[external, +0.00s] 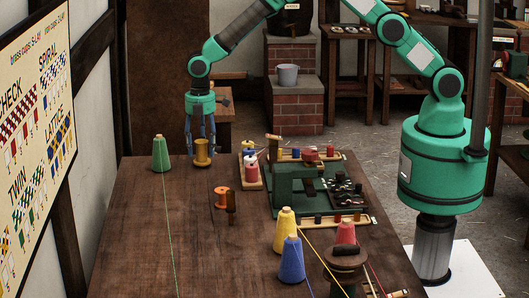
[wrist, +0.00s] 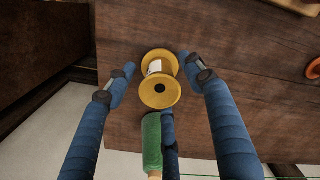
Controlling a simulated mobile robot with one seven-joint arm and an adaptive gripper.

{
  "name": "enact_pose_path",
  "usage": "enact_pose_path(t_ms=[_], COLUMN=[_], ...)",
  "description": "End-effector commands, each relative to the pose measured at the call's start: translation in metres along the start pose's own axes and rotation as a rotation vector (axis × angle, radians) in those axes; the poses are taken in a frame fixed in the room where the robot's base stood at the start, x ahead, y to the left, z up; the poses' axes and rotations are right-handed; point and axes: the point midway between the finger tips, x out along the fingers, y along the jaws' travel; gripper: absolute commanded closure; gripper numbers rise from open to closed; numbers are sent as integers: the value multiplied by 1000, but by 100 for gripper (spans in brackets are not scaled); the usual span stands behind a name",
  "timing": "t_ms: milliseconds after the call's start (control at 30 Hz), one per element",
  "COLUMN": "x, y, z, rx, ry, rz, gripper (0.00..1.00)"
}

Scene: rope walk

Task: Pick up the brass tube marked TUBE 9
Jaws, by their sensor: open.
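A golden-yellow, brass-coloured spool (external: 201,160) with wide flanges stands near the table's far edge. In the wrist view the spool (wrist: 160,92) shows a white label on its waist, too small to read. I see no readable TUBE 9 marking on anything, so I cannot tell which thing is the tube. My gripper (external: 201,149) points down over the spool. In the wrist view its blue fingers (wrist: 157,68) are spread on both sides of the spool, with a third finger below. The jaws are open, and I cannot tell whether any finger touches the spool.
A green cone (external: 161,155) stands close on the left, its thread running down the table. An orange spool (external: 221,196) and brown peg (external: 231,207) stand nearer. A green tray (external: 330,200) and several coloured cones are right. The table's front left is mostly clear.

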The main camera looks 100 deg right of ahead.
Motion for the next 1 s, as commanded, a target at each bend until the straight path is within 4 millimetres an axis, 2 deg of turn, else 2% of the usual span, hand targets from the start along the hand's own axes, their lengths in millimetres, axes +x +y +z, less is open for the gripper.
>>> enact_pose_path(t_ms=[167,667,733,933,967,1000], x=[10,9,9,9,9,9], y=[0,0,0,0,0,0], z=[0,0,0,0,0,0], rx=[0,0,0,0,0,0], ry=[1,1,1,1,1,1], rz=[1,1,1,1,1,1], gripper=[47,47,55,95,100,100])
